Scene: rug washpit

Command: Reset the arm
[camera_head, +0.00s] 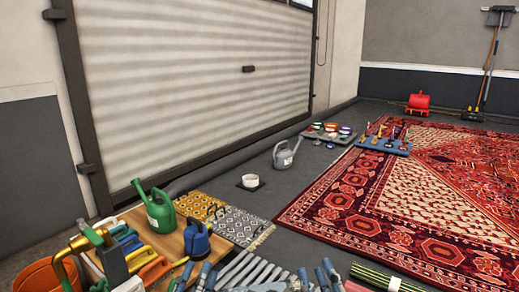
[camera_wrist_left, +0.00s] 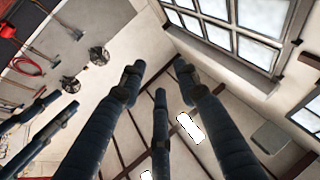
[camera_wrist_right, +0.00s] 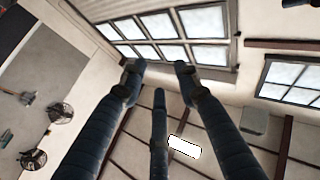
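My left gripper (camera_head: 200,274) shows at the bottom edge of the head view, its dark blue fingertips pointing up. In the left wrist view its fingers (camera_wrist_left: 158,75) are spread apart with nothing between them. My right gripper (camera_head: 322,272) is at the bottom edge, to the right of the left one. In the right wrist view its fingers (camera_wrist_right: 160,75) are also spread and empty. Both wrist cameras look up at the walls, windows and ceiling. Most of both arms is outside the head view.
A wooden table with a green watering can (camera_head: 160,212), a blue can (camera_head: 197,241) and hand tools stands at lower left. A grey watering can (camera_head: 286,155), a white bowl (camera_head: 250,181) and a red rug (camera_head: 400,205) are on the floor. Bare floor lies between them.

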